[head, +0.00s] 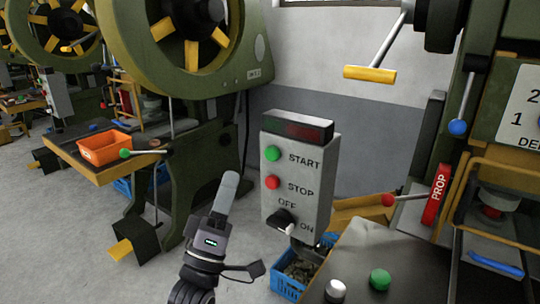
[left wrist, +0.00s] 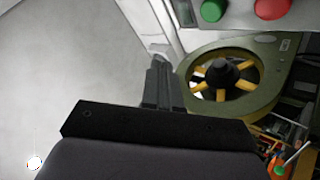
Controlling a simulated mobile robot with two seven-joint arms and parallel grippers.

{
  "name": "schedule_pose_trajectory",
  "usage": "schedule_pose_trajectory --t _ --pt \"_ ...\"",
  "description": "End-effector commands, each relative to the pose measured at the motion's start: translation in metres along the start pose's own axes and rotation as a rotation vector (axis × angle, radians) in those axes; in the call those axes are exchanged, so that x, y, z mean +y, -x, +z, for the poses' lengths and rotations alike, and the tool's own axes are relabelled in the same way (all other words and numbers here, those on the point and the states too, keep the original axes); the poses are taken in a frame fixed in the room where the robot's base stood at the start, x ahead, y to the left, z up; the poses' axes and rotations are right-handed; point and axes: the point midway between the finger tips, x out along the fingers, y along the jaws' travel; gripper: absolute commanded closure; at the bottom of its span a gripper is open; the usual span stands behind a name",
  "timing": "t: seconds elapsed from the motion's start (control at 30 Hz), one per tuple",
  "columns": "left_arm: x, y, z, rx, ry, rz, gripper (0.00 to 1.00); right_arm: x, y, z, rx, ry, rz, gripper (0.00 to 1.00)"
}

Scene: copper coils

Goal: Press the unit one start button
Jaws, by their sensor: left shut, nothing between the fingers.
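A grey control box (head: 300,205) stands in the middle of the head view. It has a green START button (head: 272,153), a red STOP button (head: 273,182) and a black OFF/ON knob (head: 283,221). No unit number is readable on it. My left gripper (head: 230,181) is shut and empty, pointing up, left of the box and lower in the picture than the green button. In the left wrist view the closed fingers (left wrist: 160,68) show below the box's edge. The green button (left wrist: 213,10) and red button (left wrist: 272,8) are at that view's top. My right gripper is not in view.
A green press (head: 190,80) with a wooden table (head: 95,170) and orange bin (head: 103,148) stands at left. A blue crate (head: 286,287) sits below the box. A metal bench (head: 350,262) with a green button (head: 380,279) is at right.

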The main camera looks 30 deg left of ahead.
Motion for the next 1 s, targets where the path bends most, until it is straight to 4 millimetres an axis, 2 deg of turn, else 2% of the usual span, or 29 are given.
schedule_pose_trajectory --t 0.6,1.0 --pt "-0.038 -0.052 0.038 0.001 0.001 0.001 1.00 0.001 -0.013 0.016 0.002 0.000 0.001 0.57" --pt "-0.042 -0.059 0.042 0.000 0.001 0.000 1.00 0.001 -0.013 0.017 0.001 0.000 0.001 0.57"
